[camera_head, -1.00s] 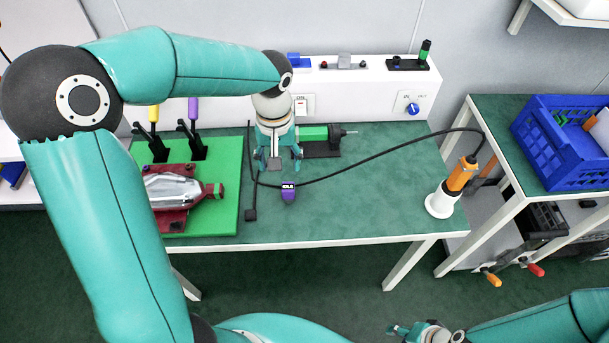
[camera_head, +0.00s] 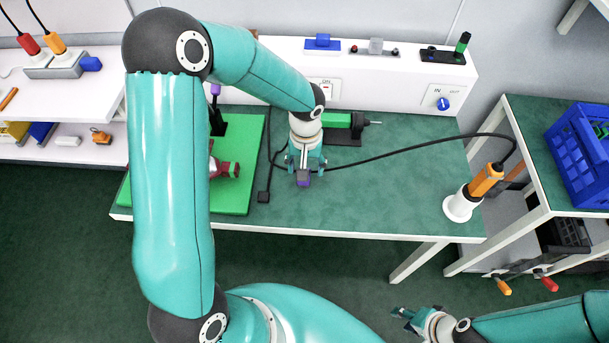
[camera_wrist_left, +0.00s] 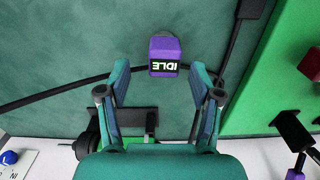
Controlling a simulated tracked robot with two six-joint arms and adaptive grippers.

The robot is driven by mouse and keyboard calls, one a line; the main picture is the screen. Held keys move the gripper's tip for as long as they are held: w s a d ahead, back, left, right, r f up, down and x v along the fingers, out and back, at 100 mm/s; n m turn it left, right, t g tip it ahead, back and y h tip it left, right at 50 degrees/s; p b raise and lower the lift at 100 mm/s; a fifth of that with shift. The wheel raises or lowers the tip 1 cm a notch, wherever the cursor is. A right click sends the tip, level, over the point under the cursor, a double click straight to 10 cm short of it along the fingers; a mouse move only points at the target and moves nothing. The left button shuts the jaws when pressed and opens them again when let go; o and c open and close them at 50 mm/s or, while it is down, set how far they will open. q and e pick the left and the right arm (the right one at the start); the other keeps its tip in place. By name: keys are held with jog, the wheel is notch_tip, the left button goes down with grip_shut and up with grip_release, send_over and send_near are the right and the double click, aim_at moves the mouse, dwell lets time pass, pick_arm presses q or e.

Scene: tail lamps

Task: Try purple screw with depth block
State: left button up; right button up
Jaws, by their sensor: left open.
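A small purple block (camera_head: 303,178) with a dark top lies on the green table mat. In the left wrist view the purple block (camera_wrist_left: 163,48) shows a display reading IDLE. My left gripper (camera_head: 305,165) hangs just behind it, fingers toward it. In the left wrist view my left gripper (camera_wrist_left: 160,80) is open and empty, the block just beyond the fingertips. A purple-topped tool (camera_head: 215,90) stands in a black holder on the green board (camera_head: 250,160). A red fixture (camera_head: 226,169) there is mostly hidden by my left arm. My right gripper (camera_head: 405,318) is at the lower edge; its opening is unclear.
A green driver (camera_head: 340,120) lies in a black cradle behind my left gripper. A black cable (camera_head: 400,152) crosses the mat to an orange-handled tool (camera_head: 485,182) in a white stand (camera_head: 460,206). A blue crate (camera_head: 585,160) sits at the right. The mat's right middle is clear.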

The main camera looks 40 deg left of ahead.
pick_arm(q)
jog(key=f, duration=0.2)
jog(key=f+p, duration=0.1)
jog(key=f, duration=0.1)
jog(key=shift+s+a+f, duration=0.1)
jog(key=shift+s+a, duration=0.05)
jog(key=shift+s, duration=0.15)
jog(key=shift+w+f, duration=0.1)
jog(key=shift+f, duration=0.4)
grip_shut()
